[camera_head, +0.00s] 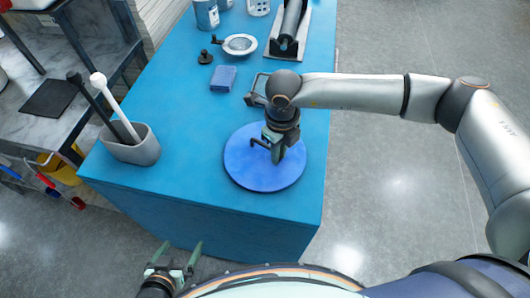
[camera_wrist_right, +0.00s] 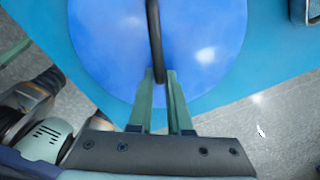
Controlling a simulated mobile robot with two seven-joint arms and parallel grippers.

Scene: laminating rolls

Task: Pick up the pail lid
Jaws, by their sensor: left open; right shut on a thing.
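The pail lid (camera_head: 250,178) is a round blue disc with a dark handle, at the near right part of the blue table. In the right wrist view the lid (camera_wrist_right: 110,45) fills the upper middle, and its dark curved handle (camera_wrist_right: 155,45) runs down between the fingers. My right gripper (camera_head: 277,152) is over the lid and shut on its handle; its green fingers (camera_wrist_right: 159,100) close around the handle's end. I cannot tell whether the lid touches the table. My left gripper (camera_head: 178,252) is open and empty, low in front of the table's near side.
A grey holder (camera_head: 132,150) with a black and a white tool stands at the table's left edge. A blue block (camera_head: 223,79), a strainer (camera_head: 239,44), a dark knob (camera_head: 205,57) and a roller stand (camera_head: 289,35) lie farther back. The table between holder and lid is clear.

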